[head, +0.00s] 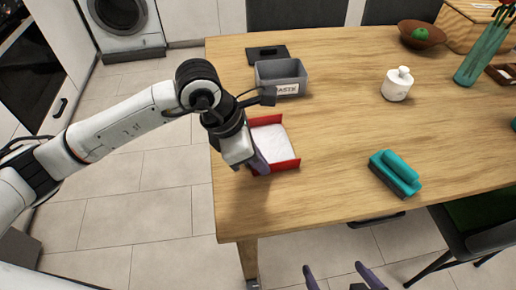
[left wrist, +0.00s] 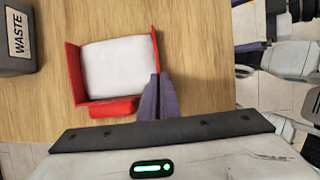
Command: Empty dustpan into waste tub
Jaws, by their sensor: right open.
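The red dustpan (head: 291,164) holds a flat white load and sits near the left edge of the table. It also shows in the left wrist view (left wrist: 73,75), with the white load (left wrist: 118,67) inside its walls. My left gripper (head: 260,162) is at the dustpan's near side; its purple fingers (left wrist: 157,85) are close together over the near side wall, hiding part of it. The grey waste tub (head: 281,78), with a white label, stands upright beyond the dustpan, and shows at the left wrist view's upper left (left wrist: 17,45). My right gripper (head: 338,280) is open and empty at the bottom.
A dark flat piece (head: 267,54) lies behind the tub. A teal brush-like block (head: 396,174) and a white lidded jar (head: 397,84) stand to the right. A brown bowl (head: 421,35) and a teal vase (head: 482,56) are further back. The table middle is clear.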

